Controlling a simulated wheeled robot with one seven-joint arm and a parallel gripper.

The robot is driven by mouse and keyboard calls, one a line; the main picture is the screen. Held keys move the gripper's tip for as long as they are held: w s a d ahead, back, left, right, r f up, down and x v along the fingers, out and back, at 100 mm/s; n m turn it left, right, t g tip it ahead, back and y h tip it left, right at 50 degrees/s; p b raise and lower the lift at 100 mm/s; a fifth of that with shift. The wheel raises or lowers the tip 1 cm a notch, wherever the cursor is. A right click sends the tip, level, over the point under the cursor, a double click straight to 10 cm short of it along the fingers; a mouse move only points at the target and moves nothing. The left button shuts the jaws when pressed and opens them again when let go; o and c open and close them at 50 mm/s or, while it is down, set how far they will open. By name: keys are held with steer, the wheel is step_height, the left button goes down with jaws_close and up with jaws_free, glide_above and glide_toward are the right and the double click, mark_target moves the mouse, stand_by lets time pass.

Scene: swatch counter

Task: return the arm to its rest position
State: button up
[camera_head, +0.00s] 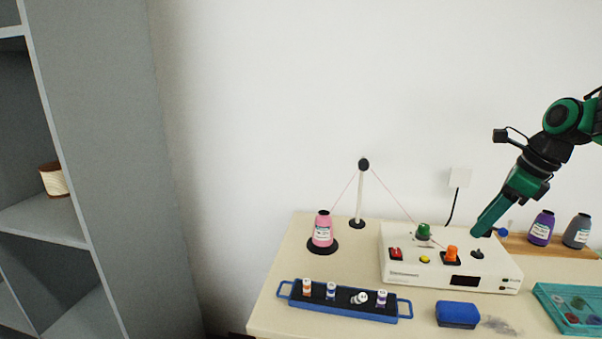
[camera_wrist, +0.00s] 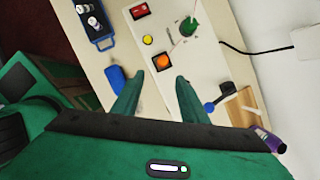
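My gripper (camera_head: 482,228) is at the right in the head view, at the end of my green and black arm, with its fingers pointing down and left over the right part of a white control box (camera_head: 408,255). In the wrist view my gripper (camera_wrist: 158,83) shows two green fingers apart with nothing between them, so it is open and empty. The box (camera_wrist: 205,65) lies beyond the fingertips. I cannot tell whether the fingertips touch anything.
A blue rack (camera_head: 404,309) with several small spools, a blue case (camera_head: 457,314) and a teal tray (camera_head: 551,306) stand at the counter's front. A pink cone (camera_head: 323,230) and thread post (camera_head: 360,195) stand left of the box. Purple (camera_head: 541,228) and grey (camera_head: 577,231) cones stand right.

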steer(key=s+a+f+n+g+h, duration=0.1)
steer(key=s+f+n, duration=0.4)
steer(key=s+n, duration=0.5)
steer(key=s+a+f+n+g+h, duration=0.1)
steer(key=s+a+f+n, duration=0.3)
steer(key=s+n, duration=0.7)
steer(key=s+f+g, duration=0.1)
steer(key=s, duration=0.2)
steer(key=shift+a, duration=0.2)
steer(key=shift+f, duration=0.1)
